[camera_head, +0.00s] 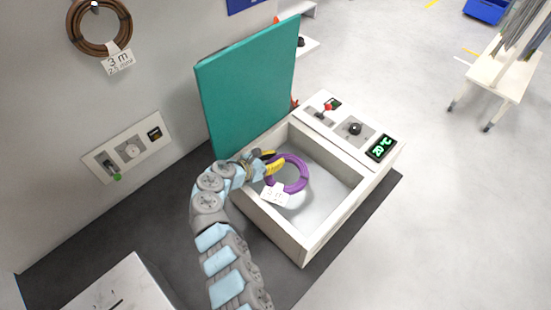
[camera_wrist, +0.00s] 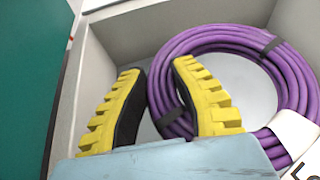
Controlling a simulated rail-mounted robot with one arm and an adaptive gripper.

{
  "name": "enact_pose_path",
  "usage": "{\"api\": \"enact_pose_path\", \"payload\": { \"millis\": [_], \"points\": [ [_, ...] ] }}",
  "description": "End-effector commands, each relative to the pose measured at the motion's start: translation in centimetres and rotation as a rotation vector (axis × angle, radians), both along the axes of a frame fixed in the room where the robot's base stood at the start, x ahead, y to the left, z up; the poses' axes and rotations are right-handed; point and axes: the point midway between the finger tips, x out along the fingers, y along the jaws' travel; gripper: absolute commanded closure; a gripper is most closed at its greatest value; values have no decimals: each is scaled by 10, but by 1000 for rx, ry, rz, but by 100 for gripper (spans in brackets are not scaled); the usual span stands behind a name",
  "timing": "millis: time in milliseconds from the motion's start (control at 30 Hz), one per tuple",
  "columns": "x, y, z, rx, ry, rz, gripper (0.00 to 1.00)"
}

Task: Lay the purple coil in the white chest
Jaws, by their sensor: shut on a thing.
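The purple coil (camera_head: 303,181) is over the open inside of the white chest (camera_head: 312,245), towards its back left wall. I cannot tell whether it touches the floor of the chest. My gripper (camera_head: 270,162) reaches in over the left wall. In the wrist view, my gripper's yellow fingers (camera_wrist: 160,105) stand on either side of one part of the coil (camera_wrist: 290,75) and are shut on it. A white tag hangs from the coil. The teal lid (camera_head: 245,88) of the chest stands open.
A control panel with a red knob, a black knob and a green display (camera_head: 381,147) is on the chest's right side. A brown coil (camera_head: 80,38) hangs on the wall, above a switch plate (camera_head: 128,151). The chest's front right inside is clear.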

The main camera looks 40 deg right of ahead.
Motion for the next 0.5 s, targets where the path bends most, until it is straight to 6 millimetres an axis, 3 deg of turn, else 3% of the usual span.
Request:
{"api": "enact_pose_path", "payload": {
  "millis": [467, 500],
  "points": [
    [0, 0, -10, -2, -1, -1, 100],
    [0, 0, -10, -1, -1, -1, 63]
  ]
}}
